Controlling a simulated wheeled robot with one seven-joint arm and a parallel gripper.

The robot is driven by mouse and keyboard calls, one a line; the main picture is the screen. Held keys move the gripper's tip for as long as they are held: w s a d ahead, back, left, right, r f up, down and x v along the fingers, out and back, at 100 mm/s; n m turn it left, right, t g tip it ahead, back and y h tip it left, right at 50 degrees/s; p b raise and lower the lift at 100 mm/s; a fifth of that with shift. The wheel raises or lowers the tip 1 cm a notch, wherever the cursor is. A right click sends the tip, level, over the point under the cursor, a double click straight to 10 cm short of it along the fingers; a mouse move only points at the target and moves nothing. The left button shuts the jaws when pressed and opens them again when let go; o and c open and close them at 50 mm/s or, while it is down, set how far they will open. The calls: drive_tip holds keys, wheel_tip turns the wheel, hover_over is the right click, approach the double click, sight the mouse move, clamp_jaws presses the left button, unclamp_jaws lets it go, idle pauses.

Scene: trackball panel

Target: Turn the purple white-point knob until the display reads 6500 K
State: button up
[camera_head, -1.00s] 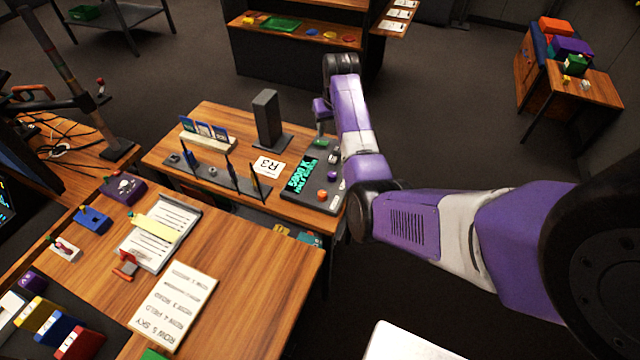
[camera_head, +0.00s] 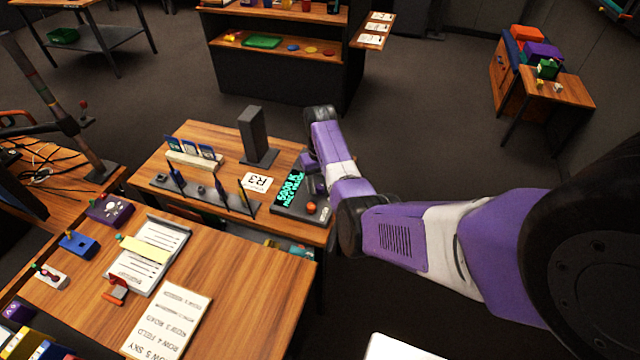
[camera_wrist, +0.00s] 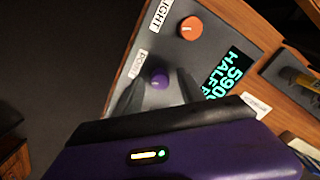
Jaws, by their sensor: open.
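The purple white-point knob (camera_wrist: 159,80) sits on the dark panel (camera_wrist: 165,40) in the wrist view, behind a white label that is partly hidden. My gripper (camera_wrist: 160,87) is open, with one dark finger on each side of the knob; I cannot tell whether they touch it. In the head view the display (camera_head: 291,188) shows cyan text on the panel, and my arm hides the knob.
An orange knob (camera_wrist: 190,28) is on the same panel, near the purple knob.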

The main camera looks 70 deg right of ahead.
drive_tip(key=shift+f, duration=0.1)
clamp_jaws()
drive_tip(key=shift+m, duration=0.3)
drive_tip(key=m, duration=0.3)
drive_tip(key=shift+m, duration=0.3)
drive_tip(key=m, duration=0.4)
drive_tip(key=shift+m+p, duration=0.3)
drive_tip(key=shift+p, duration=0.05)
drive_tip(key=m, duration=0.4)
drive_tip(key=shift+m, duration=2.5)
